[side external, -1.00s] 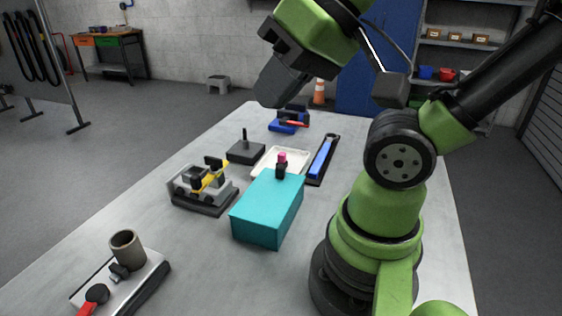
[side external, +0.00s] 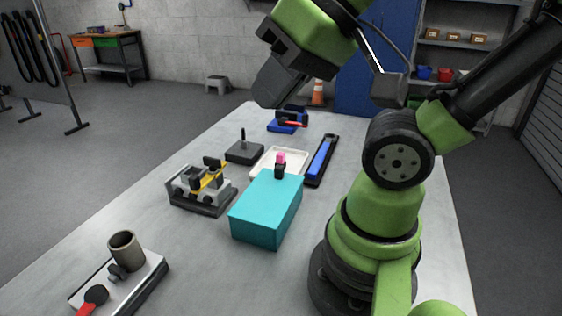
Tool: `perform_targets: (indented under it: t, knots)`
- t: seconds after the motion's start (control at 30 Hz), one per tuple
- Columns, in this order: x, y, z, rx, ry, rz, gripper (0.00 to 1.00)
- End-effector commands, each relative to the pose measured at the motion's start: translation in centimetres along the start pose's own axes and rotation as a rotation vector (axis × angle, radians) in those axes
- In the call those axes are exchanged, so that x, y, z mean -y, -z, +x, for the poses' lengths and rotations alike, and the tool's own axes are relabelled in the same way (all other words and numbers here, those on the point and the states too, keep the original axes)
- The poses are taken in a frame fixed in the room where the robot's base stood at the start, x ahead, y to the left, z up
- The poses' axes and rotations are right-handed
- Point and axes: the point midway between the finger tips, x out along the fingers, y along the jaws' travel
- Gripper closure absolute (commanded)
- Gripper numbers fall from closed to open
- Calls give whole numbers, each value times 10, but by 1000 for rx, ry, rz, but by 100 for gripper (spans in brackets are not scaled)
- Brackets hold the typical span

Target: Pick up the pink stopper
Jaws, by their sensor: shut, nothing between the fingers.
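The pink stopper (side external: 281,157) shows as a small pink piece on top of a small black part (side external: 280,171), at the far end of the teal box (side external: 267,207). I cannot tell whether the black part stands on the box or behind it. My gripper (side external: 268,98) is shut and empty, high above the far part of the table and well apart from the stopper. Its fingertips point down and to the left.
A white tray (side external: 262,160) lies behind the teal box. A blue bar in a black holder (side external: 322,160), a dark block with a peg (side external: 244,152), a grey-yellow fixture (side external: 203,187), a blue vise (side external: 287,122) and a cup on a plate (side external: 124,247) surround it.

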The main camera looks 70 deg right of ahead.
Motion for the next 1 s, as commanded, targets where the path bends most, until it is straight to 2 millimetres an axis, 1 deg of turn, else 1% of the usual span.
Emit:
perform_targets:
  t: [0.03,0.23,0.5,0.57,0.63,0.73,0.83,0.9,0.97,1.0]
  knots:
    - [0,0,0,0,0,0,86]
    - [0,0,0,0,0,0,40]
    - [0,1,0,1,-2,-1,40]
    - [-1,4,1,3,-12,-5,40]
    - [-3,14,4,13,-37,-15,40]
    - [-11,38,14,40,-98,-46,40]
    - [-28,69,29,87,-170,-89,40]
    - [-45,89,42,125,-215,-121,40]
    - [-63,105,54,162,-248,-146,40]
    - [-77,114,62,189,-268,-163,40]
